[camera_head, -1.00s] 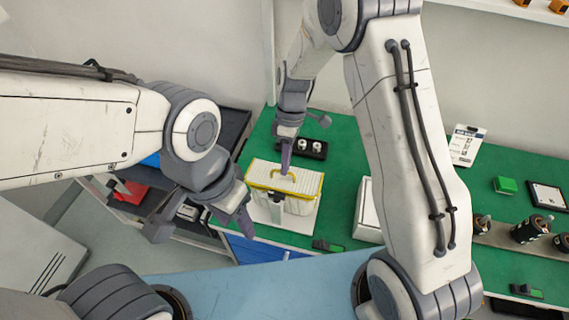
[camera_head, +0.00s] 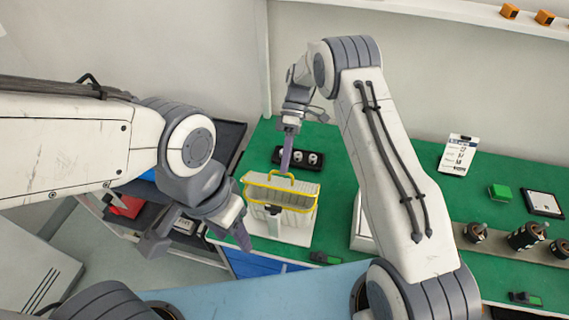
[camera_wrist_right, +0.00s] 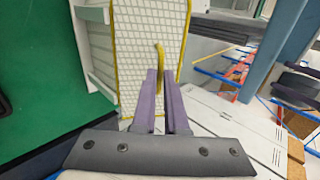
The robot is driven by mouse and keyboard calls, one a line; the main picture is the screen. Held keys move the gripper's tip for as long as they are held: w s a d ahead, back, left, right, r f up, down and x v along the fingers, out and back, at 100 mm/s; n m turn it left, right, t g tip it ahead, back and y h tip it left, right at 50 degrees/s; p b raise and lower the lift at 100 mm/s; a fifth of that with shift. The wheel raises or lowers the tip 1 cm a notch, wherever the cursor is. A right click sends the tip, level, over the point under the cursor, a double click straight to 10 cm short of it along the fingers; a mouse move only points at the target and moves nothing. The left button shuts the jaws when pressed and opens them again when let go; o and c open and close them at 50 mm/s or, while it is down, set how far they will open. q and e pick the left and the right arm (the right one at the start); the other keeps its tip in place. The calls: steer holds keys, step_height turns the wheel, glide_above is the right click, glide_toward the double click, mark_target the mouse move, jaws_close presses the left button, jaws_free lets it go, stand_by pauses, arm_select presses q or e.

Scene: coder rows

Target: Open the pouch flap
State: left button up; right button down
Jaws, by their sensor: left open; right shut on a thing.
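The pouch (camera_head: 297,221) is white and quilted with yellow trim. It sits on a pale base on the green table, and its quilted face also shows in the right wrist view (camera_wrist_right: 135,38). A yellow loop (camera_wrist_right: 160,52) stands on the flap. My right gripper (camera_wrist_right: 161,76) is shut on this loop, and in the head view its purple fingers (camera_head: 286,168) reach down to the pouch's top. The flap looks slightly raised; how far is unclear. My left gripper (camera_head: 241,235) is open and empty, left of the pouch and apart from it.
A black tray (camera_head: 297,158) with white round parts lies behind the pouch. A white box (camera_head: 361,232) stands to its right, partly behind my right arm. Farther right are a green block (camera_head: 500,192) and a row of dark knobs (camera_head: 526,236). A dark shelf unit (camera_head: 225,145) stands left.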

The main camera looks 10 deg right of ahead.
arm_select(q)
steer(key=shift+w, duration=0.1)
steer(key=c, duration=0.7)
steer(key=w+a+m+t+y, duration=0.1)
steer(key=w+m, duration=0.1)
steer(key=w+a+f+m+t, duration=0.1)
steer(key=w+m, duration=0.2)
steer(key=w+a+m+t+y, duration=0.1)
steer(key=w+m, duration=0.1)
steer(key=w, duration=0.1)
steer(key=shift+w+a+f+m+t+y, duration=0.1)
steer(key=shift+a+f+m+t+y, duration=0.05)
steer(key=shift+m+t+y, duration=0.15)
jaws_close()
steer(key=m+t+h, duration=0.3)
steer(key=m+h, duration=0.1)
steer(key=m, duration=2.2)
glide_above(279, 186)
steer(key=s+a, duration=0.2)
steer(key=s, duration=0.3)
step_height(279, 186, down, 6)
steer(key=x, duration=0.9)
steer(key=shift+w+d, duration=0.1)
steer(key=shift+w, duration=0.1)
